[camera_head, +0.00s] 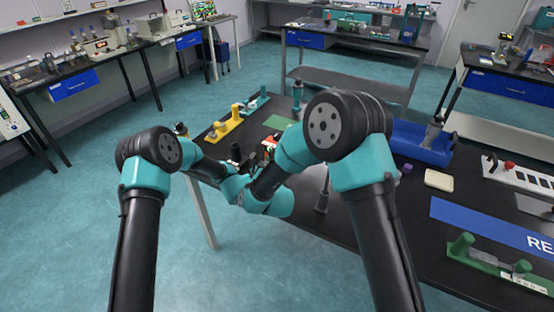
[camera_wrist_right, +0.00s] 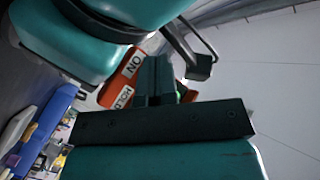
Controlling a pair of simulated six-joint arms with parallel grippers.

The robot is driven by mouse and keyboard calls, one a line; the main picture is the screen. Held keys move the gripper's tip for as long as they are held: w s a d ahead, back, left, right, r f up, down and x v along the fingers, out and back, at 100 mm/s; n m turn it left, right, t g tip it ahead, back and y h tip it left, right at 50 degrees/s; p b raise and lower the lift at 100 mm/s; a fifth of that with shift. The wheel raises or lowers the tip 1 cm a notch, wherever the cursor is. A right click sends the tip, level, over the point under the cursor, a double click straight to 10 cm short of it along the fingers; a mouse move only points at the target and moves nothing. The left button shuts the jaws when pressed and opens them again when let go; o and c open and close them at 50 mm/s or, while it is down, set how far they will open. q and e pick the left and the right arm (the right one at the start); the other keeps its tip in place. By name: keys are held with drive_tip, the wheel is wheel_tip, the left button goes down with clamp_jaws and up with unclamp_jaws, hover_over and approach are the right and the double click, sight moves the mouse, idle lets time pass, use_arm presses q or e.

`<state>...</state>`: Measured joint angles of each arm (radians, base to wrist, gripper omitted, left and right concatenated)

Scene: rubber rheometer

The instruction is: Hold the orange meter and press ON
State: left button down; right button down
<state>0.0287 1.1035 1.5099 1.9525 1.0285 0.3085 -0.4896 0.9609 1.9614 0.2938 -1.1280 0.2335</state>
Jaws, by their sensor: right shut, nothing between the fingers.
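The orange meter (camera_wrist_right: 122,78) shows in the right wrist view, tilted, with white labels reading ON and HOLD. In the head view only a small red-orange part of it (camera_head: 270,143) shows between my two arms. My right gripper (camera_wrist_right: 157,72) is shut and empty. Its dark fingertips overlap the meter's face beside the labels; I cannot tell if they touch it. Teal and black parts of my left arm are close to the meter in the right wrist view. The left fingers are not clear, so I cannot tell whether they grip the meter.
A dark table (camera_head: 410,205) lies under and right of my arms. It bears a yellow fixture (camera_head: 226,124), a blue tray (camera_head: 412,150), a beige block (camera_head: 438,180), a blue sign (camera_head: 490,225) and a green fixture (camera_head: 495,262). Both arms cross closely at the table's left edge.

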idle(0.4)
drive_tip(key=shift+w+d, duration=0.2)
drive_tip(key=shift+w, duration=0.2)
drive_tip(key=shift+w+d, duration=0.1)
drive_tip(key=shift+w, duration=0.1)
idle(0.7)
drive_tip(key=shift+s, duration=0.1)
drive_tip(key=shift+s+a, duration=0.35)
drive_tip(key=shift+s, duration=0.15)
drive_tip(key=s+a, duration=0.3)
drive_tip(key=s, duration=0.2)
drive_tip(key=shift+s, duration=0.15)
idle(0.6)
